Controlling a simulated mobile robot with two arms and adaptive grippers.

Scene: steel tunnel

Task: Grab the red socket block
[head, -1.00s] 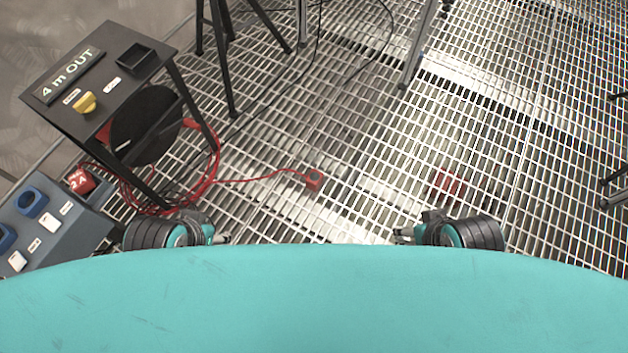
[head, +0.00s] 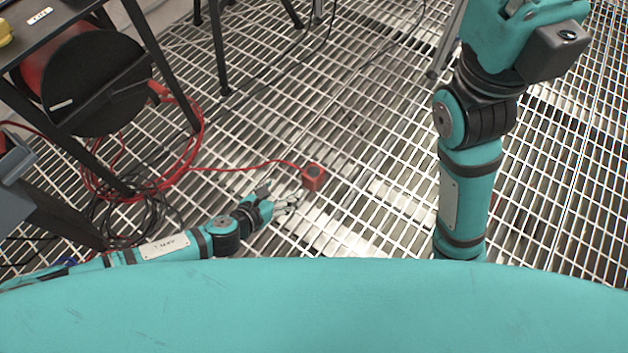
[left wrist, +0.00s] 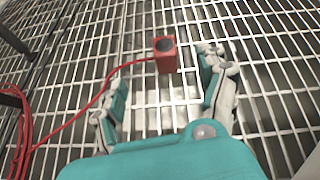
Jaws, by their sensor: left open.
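The red socket block (head: 313,177) lies on the steel grating in the middle of the head view, with a dark round socket on top. A red cable runs from it to the left. My left gripper (head: 289,203) is open and empty, low over the grating, just short of the block on its lower-left side. In the left wrist view the block (left wrist: 166,58) shows ahead, near the tips of the two spread fingers and nearer the right one. My right arm rises at the right, and its gripper is out of frame.
A black cable reel (head: 92,82) with coiled red cable stands under a dark table (head: 45,42) at upper left. Black stand legs (head: 218,45) stand behind the block. The grating around the block is clear.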

